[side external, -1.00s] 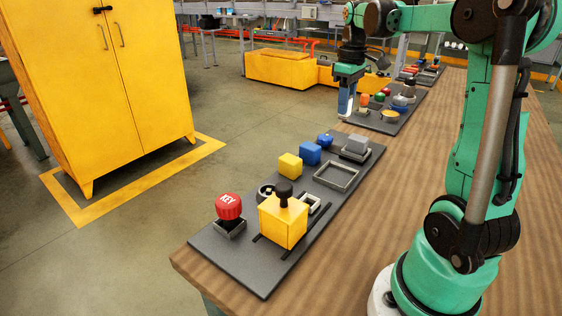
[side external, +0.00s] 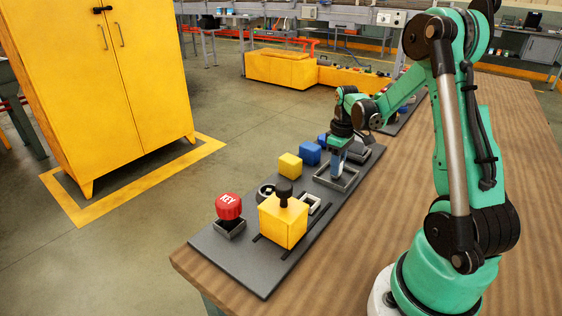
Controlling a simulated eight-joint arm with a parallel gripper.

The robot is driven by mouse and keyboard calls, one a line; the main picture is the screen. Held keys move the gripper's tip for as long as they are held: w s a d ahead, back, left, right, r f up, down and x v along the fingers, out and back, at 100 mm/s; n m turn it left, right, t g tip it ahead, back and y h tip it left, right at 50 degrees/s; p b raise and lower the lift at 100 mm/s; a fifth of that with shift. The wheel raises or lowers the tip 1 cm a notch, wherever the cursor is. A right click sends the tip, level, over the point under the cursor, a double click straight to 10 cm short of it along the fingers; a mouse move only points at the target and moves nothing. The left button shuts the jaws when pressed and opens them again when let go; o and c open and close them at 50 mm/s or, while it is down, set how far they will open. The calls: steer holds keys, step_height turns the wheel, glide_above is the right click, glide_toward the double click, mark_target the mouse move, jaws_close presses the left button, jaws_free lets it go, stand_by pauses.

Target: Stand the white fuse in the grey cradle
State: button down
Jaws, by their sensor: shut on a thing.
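My gripper (side external: 337,168) points down over the open grey rectangular frame (side external: 328,186) on the near dark panel. It is shut on a small pale thing, which seems to be the white fuse; the fingers and the small scale hide its outline. I cannot tell whether it touches the frame. A small pale square holder (side external: 313,202) sits behind the yellow block, partly hidden. I cannot tell for sure which holder is the grey cradle.
The wooden table (side external: 420,190) is bare between the panel and my base.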

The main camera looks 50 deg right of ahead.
steer(key=c, duration=0.6)
jaws_free()
steer(key=shift+f, duration=0.1)
step_height(320, 180, up, 12)
steer(key=shift+f, duration=0.25)
steer(key=a+t, duration=0.2)
steer(key=a, duration=0.6)
steer(key=a+t, duration=0.2)
steer(key=a, duration=0.5)
steer(key=a+t, duration=0.3)
steer(key=a, duration=0.5)
steer(key=shift+w+a+f, duration=0.1)
steer(key=shift+a+f, duration=0.05)
steer(key=shift+a, duration=0.15)
